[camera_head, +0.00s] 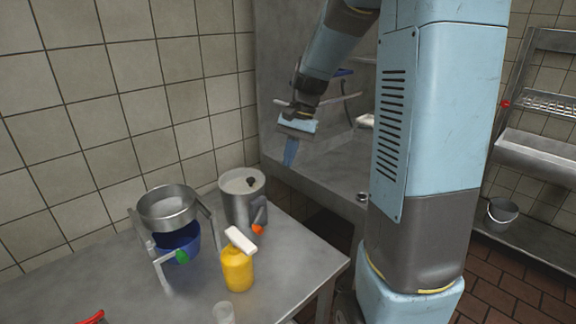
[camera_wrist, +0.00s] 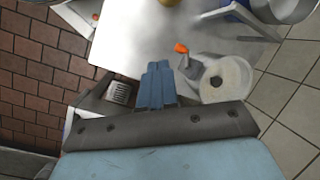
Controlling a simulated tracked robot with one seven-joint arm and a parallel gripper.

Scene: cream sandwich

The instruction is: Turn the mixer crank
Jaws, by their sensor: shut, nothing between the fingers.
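A grey metal drum with a pale top (camera_head: 243,184) stands at the back right of the metal table and looks like the mixer. An orange knob (camera_head: 258,229) shows low on its near side, apparently the crank's handle. The wrist view shows the drum (camera_wrist: 228,78) just right of my fingers and the orange knob (camera_wrist: 181,48) above them. My gripper (camera_head: 290,152) has blue fingers, shut and empty, in the air to the right of the drum. They also show in the wrist view (camera_wrist: 157,82). I see no contact with the knob.
A yellow bottle with a white top (camera_head: 237,268) stands in front of the drum on the table (camera_head: 305,270). Left of it is a metal stand with a round pan (camera_head: 167,207) over a blue bowl (camera_head: 178,243). A clear cup (camera_head: 223,313) is near the front.

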